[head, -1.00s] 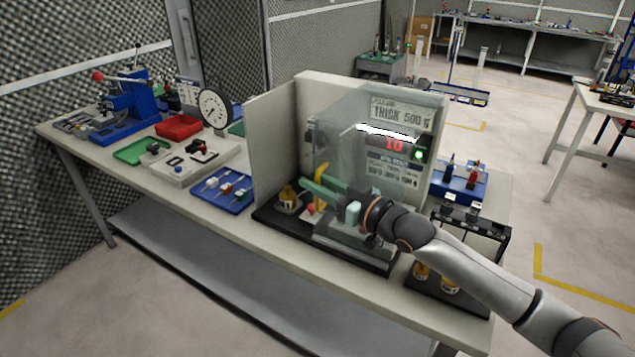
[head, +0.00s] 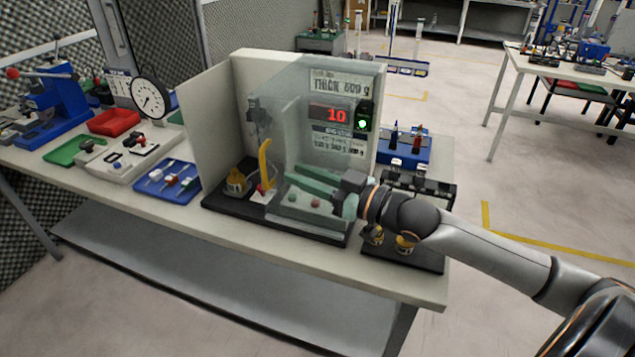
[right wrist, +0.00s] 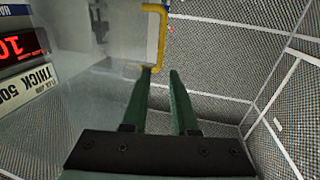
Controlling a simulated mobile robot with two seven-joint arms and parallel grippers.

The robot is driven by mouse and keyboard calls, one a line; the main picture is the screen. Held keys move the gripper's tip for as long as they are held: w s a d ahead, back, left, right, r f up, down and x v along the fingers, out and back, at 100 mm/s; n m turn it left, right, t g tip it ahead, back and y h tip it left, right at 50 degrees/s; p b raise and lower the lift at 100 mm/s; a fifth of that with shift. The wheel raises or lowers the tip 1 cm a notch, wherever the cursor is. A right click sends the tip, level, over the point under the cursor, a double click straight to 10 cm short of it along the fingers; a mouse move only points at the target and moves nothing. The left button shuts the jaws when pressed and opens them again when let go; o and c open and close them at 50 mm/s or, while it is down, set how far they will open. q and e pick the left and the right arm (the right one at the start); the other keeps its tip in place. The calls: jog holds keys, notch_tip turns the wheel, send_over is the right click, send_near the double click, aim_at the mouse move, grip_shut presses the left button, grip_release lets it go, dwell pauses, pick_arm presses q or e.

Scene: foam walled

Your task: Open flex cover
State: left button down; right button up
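The clear flex cover (head: 290,135) stands over the front of the test machine. Its yellow handle (head: 264,163) is upright at the left of the cover. How far the cover stands open I cannot tell. My right gripper (head: 290,178) reaches in from the right with its green fingers just right of the handle. In the right wrist view the fingers (right wrist: 160,72) are spread with a gap between them. The handle (right wrist: 160,40) lies beyond their tips, its lower end close to the left fingertip; contact is unclear. My left gripper is not in view.
The machine shows a red display (head: 335,114) and a green light. A light side panel (head: 220,125) stands at its left. Trays, a dial gauge (head: 151,98) and a blue press crowd the bench's left. A blue rack (head: 405,150) stands right. Floor is clear in front.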

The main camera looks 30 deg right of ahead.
jog(key=shift+v, duration=1.5)
jog(key=s+a+f+m+g+h, duration=0.1)
jog(key=s+a+f+g+h, duration=0.2)
jog(key=f, duration=0.5)
jog(key=s+f+m+g+h, duration=0.15)
jog(key=s+f, duration=0.25)
jog(key=f, duration=0.4)
jog(key=s+a+f+g+h, duration=0.2)
jog(key=s+f+g, duration=0.2)
jog(key=s, duration=0.4)
jog(key=s+a+f+g+h, duration=0.1)
jog(key=s+f+g+h, duration=0.1)
jog(key=s+f+g, duration=0.45)
jog(key=w+a+f+t+y, duration=0.2)
jog(key=a+f+t, duration=0.2)
jog(key=f+t, duration=0.4)
jog(key=shift+w+a+f+m+y, duration=0.25)
jog(key=shift+f+m+y, duration=0.1)
jog(key=shift+f+m, duration=0.1)
